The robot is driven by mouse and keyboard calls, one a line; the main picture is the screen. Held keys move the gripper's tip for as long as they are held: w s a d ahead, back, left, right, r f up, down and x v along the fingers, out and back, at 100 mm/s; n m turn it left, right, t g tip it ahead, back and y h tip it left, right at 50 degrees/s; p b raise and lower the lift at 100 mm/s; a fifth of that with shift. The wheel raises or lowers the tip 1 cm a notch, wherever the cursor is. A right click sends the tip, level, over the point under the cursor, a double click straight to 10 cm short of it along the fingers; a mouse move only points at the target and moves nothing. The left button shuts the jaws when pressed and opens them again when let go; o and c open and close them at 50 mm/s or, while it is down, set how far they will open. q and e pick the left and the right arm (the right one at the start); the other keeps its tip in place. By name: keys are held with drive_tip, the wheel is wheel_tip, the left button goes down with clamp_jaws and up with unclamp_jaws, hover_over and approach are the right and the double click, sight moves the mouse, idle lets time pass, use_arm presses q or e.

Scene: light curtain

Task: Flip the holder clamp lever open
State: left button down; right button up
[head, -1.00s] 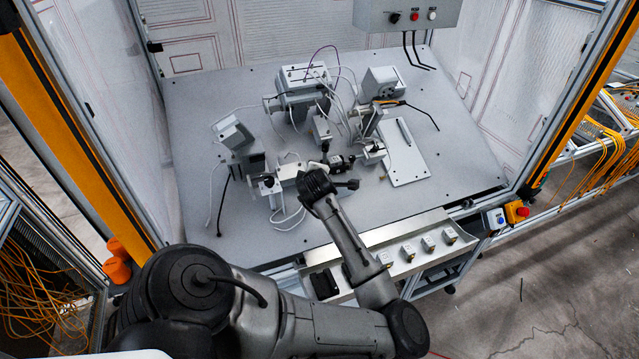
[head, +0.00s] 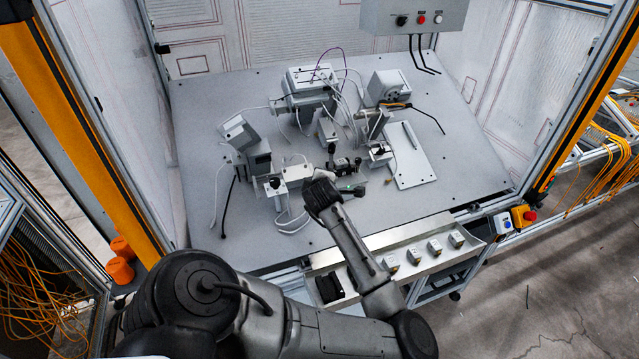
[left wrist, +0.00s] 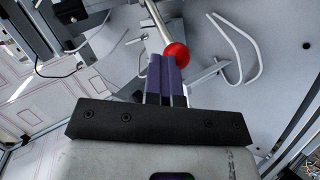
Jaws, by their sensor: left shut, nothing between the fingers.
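In the left wrist view, a lever with a red ball knob (left wrist: 177,54) and a thin silver rod (left wrist: 157,20) reaches down from the top. My left gripper (left wrist: 163,60) has its purple fingers shut together and empty. Their tips are just left of the red knob and overlap the rod's lower end in the picture; I cannot tell whether they touch. In the head view, my left wrist hangs over the front middle of the bench, beside a dark fixture (head: 345,163); its fingertips and the red knob cannot be made out. My right gripper is not in view.
Grey boxy devices (head: 257,155) with cables stand left of my wrist. A larger boxed unit (head: 310,85) stands behind, and a flat white plate (head: 413,165) lies to the right. A front tray (head: 400,238) holds several small blocks. The bench's right side is clear.

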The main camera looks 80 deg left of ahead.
use_arm(q)
drive_tip(key=shift+f, duration=0.15)
drive_tip(key=a+r+p+v, duration=0.1)
drive_tip(key=r+p+v, duration=0.1)
drive_tip(key=v, duration=1)
drive_tip(key=shift+d+r+p, duration=0.25)
drive_tip(key=shift+r+p, duration=0.05)
drive_tip(key=shift+p, duration=0.15)
drive_tip(key=shift+w, duration=0.1)
